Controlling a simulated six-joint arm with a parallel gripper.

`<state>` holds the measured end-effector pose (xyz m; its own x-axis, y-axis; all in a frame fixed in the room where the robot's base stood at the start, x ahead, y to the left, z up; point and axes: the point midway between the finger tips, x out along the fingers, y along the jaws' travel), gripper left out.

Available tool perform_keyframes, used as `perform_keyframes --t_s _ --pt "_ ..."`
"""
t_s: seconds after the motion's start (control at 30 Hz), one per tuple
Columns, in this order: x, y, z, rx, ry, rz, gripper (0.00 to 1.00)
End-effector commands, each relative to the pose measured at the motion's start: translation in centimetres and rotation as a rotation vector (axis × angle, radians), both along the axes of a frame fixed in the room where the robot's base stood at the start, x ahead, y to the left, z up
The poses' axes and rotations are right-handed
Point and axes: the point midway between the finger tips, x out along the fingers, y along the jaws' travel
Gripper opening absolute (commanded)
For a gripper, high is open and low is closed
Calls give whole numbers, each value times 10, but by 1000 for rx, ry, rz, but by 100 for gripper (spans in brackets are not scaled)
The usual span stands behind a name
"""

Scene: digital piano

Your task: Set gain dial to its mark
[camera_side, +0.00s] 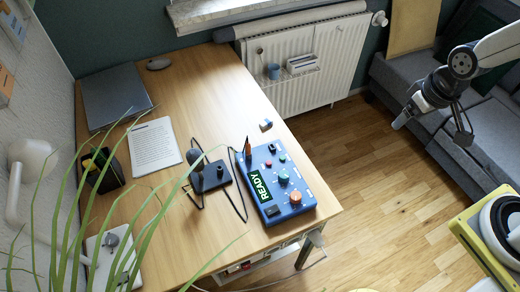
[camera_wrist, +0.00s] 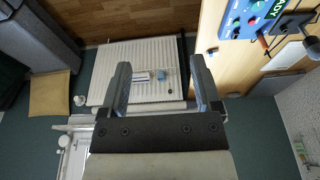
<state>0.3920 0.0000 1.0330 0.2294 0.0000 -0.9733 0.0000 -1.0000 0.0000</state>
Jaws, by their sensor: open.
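A blue control panel (camera_side: 276,183) lies on the desk near its right edge, with a green READY display (camera_side: 261,187). It carries an orange dial (camera_side: 296,198), a teal dial (camera_side: 283,177) and smaller knobs. I cannot tell which one is the gain dial, and its mark is too small to read. My gripper (camera_side: 400,122) hangs to the right of the desk, over the floor and sofa, well apart from the panel. In the wrist view its two fingers (camera_wrist: 160,82) are spread and empty. Part of the panel (camera_wrist: 243,14) shows at that view's upper right.
The wooden desk (camera_side: 190,95) also holds a laptop (camera_side: 115,95), a paper sheet (camera_side: 154,146), a black stand (camera_side: 210,176) beside the panel and cables. Plant leaves cross the front left. A radiator (camera_side: 308,65) stands behind. Open floor lies between desk and sofa (camera_side: 485,135).

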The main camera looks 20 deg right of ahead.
Motion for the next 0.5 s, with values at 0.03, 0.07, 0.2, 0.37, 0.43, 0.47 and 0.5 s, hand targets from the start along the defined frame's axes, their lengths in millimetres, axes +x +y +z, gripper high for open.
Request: perform_keyframes --t_s 0.03,0.07,0.2,0.37,0.43,0.47,0.5 --pt "1 1 0 1 1 1 82" --pt "1 2 -1 1 2 2 82" --pt "7 9 -5 5 14 9 82" --pt "22 30 -14 14 39 23 82" --pt "29 42 -21 18 54 31 82" --pt "32 48 -24 19 61 35 82" --pt "36 57 -29 22 71 39 82"
